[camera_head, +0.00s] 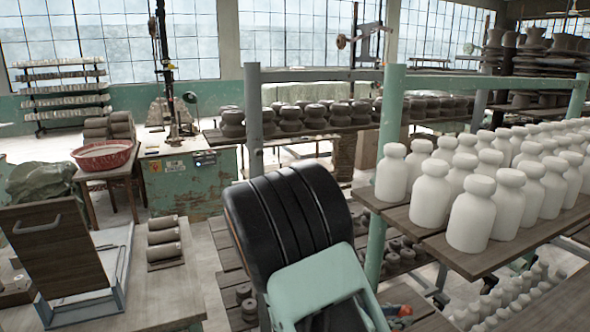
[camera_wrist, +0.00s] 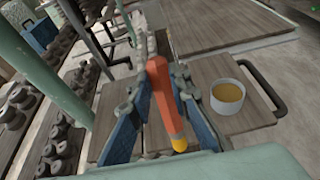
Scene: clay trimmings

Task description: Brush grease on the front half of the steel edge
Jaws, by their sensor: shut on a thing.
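My gripper (camera_wrist: 160,88) shows in the wrist view with its blue fingers on either side of a brush with an orange handle (camera_wrist: 162,95). It is shut on this brush. A white cup (camera_wrist: 227,104) of yellow grease (camera_wrist: 227,91) stands to the right of the gripper on a wooden board, apart from the brush. I cannot tell which edge is the steel edge. In the head view my arm hides most of the gripper; a small orange part (camera_head: 404,310) shows at the lower right.
The board has a dark handle (camera_wrist: 268,88) at its right. A green post (camera_wrist: 42,68) and shelves of small clay pieces (camera_wrist: 20,100) stand at the left. In the head view, white bottles (camera_head: 473,215) crowd the right shelf, and a handled wooden panel (camera_head: 60,265) stands at lower left.

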